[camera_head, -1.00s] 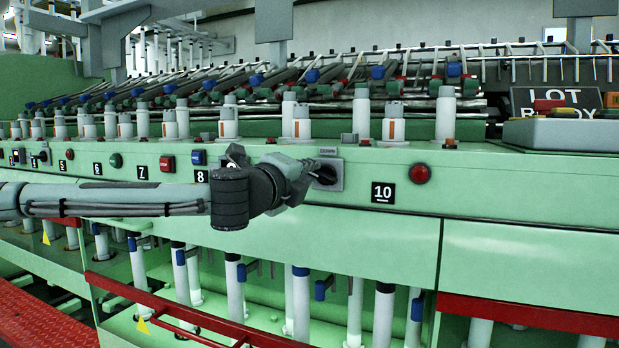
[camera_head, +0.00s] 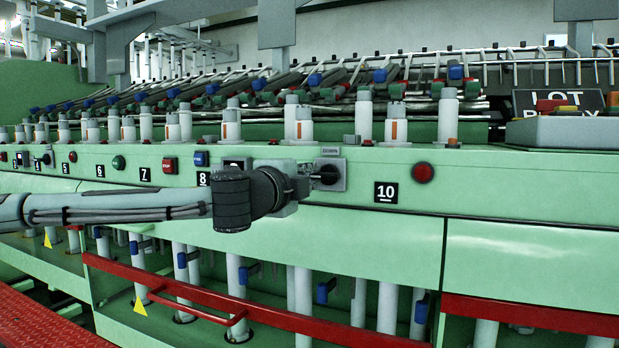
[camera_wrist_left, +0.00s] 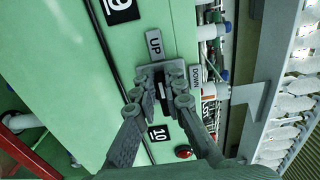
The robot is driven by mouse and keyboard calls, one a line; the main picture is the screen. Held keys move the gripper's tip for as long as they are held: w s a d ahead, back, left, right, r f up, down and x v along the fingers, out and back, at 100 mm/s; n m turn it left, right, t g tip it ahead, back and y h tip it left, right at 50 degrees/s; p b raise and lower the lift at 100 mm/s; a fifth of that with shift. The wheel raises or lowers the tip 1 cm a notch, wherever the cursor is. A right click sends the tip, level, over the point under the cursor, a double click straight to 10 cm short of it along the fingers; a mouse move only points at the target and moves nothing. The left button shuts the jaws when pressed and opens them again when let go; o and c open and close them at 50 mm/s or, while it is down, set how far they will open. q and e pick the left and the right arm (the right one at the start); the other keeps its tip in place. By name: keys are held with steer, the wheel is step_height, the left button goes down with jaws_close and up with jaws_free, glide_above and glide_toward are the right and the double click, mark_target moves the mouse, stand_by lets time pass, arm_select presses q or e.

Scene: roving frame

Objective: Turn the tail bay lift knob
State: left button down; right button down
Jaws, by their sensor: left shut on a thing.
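The dark lift knob (camera_head: 329,174) sits on a grey square plate (camera_head: 339,184) on the green panel, left of the number 10 label. My left gripper (camera_head: 312,177) reaches it from the left and is shut on it. In the left wrist view the fingers (camera_wrist_left: 163,93) close around the narrow knob (camera_wrist_left: 160,90), which they partly hide. A grey "UP" tag (camera_wrist_left: 154,44) and a "DOWN" tag (camera_wrist_left: 195,78) stand beside the knob plate. My right gripper is not in view.
A red button (camera_head: 423,172) and the number 10 label (camera_head: 385,192) lie right of the knob. Other buttons line the panel to the left. White spindles (camera_head: 364,113) stand above the panel. A red rail (camera_head: 290,318) runs below.

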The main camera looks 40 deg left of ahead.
arm_select(q)
steer(key=c, duration=1.6)
jaws_free()
steer(key=v, duration=0.7)
steer(key=shift+s, duration=0.25)
